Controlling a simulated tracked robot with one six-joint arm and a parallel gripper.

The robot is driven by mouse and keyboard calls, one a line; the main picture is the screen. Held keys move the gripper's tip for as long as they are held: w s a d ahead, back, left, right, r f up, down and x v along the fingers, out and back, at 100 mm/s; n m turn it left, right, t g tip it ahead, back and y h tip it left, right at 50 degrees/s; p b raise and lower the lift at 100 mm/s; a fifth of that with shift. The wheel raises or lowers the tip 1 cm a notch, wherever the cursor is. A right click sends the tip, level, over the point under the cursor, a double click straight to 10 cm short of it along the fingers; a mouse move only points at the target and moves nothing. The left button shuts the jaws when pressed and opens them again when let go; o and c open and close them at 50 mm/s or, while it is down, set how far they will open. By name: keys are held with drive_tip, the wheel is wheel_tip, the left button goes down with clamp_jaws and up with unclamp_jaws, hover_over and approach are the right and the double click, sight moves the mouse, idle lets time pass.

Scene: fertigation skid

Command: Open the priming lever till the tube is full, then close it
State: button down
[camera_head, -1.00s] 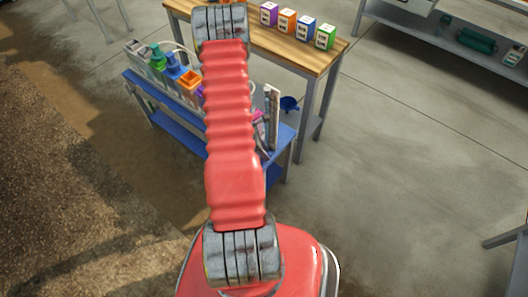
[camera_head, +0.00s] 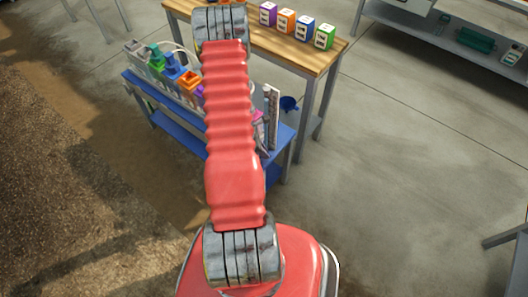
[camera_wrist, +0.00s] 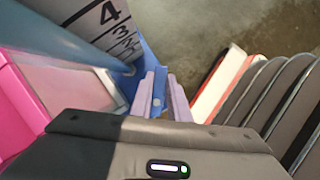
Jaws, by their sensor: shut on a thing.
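In the wrist view my gripper (camera_wrist: 160,100) shows as two pale lavender fingers close together, shut on a small part mostly hidden between them, which I take to be the priming lever. A bluish see-through tube (camera_wrist: 45,65) stands at the left, in front of a white scale board (camera_wrist: 108,20) with black numerals such as 4 and 3. I cannot tell the liquid level in it. A pink block (camera_wrist: 20,105) sits at the left edge. In the head view my arm hides the gripper and lever; the scale board (camera_head: 273,112) shows just right of the arm.
The blue bench (camera_head: 279,142) carries a row of colored fittings, with orange (camera_head: 189,80) and green (camera_head: 156,55) ones. A wooden table (camera_head: 300,52) behind holds several colored boxes (camera_head: 287,21).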

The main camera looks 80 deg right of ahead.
drive_tip(key=shift+d, duration=0.1)
idle(0.3)
drive_tip(key=shift+w+d+n, duration=0.1)
drive_tip(key=shift+n, duration=0.4)
drive_tip(key=shift+w+d+n+t+h, duration=0.15)
drive_tip(key=shift+n+t+h, duration=0.1)
drive_tip(key=shift+n, duration=0.4)
drive_tip(key=shift+w+d+n+t+h, duration=0.15)
drive_tip(key=shift+n+h, duration=0.1)
drive_tip(key=shift+n, duration=0.4)
drive_tip(key=shift+w+d+n+t+h, duration=0.2)
drive_tip(key=shift+n+t+h, duration=0.15)
drive_tip(key=shift+n, duration=0.75)
drive_tip(key=shift+w+d+n+t+h, duration=0.15)
drive_tip(key=shift+n+t+h, duration=0.15)
drive_tip(key=shift+n, duration=0.8)
drive_tip(key=shift+w, duration=0.1)
drive_tip(key=c, duration=1.7)
unclamp_jaws()
drive_tip(key=shift+a+r, duration=0.1)
drive_tip(key=shift+v, duration=6.75)
